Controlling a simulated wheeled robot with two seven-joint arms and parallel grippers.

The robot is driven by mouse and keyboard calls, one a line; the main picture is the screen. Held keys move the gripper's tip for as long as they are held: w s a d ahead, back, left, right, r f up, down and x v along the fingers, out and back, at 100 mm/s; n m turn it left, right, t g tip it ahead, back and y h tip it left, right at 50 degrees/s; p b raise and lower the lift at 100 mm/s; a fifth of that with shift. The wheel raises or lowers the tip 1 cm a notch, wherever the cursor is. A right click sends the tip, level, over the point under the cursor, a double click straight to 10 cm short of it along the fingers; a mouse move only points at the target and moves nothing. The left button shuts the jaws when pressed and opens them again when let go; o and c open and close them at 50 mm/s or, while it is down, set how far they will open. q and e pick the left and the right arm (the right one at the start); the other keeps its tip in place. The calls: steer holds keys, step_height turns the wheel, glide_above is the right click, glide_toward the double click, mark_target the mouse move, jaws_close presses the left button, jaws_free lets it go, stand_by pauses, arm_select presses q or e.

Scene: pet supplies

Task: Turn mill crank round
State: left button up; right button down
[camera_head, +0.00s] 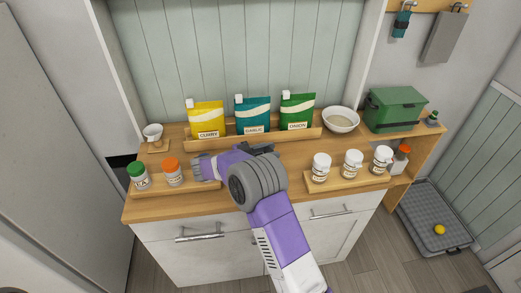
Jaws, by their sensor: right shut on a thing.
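My right gripper (204,167) reaches in from the lower right, over the left part of the wooden counter (290,158). Its fingers point left, beside the orange-lidded jar (174,177), at the right part of the left wooden tray (200,187). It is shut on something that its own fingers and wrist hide. I cannot make out the mill or its crank; they may be behind my gripper. My left gripper is not in view.
A green-lidded jar (140,180) and a white cup (153,133) are at the left. Yellow (206,118), teal (252,116) and green (297,112) pouches stand at the back. A bowl (341,120), green box (394,110) and white jars (353,163) are right.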

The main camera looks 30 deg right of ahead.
steer(key=shift+d, duration=0.1)
steer(key=c, duration=0.8)
jaws_free()
steer(key=shift+c, duration=0.2)
steer(key=v, duration=0.7)
steer(key=shift+a, duration=0.3)
steer(key=shift+w, duration=0.1)
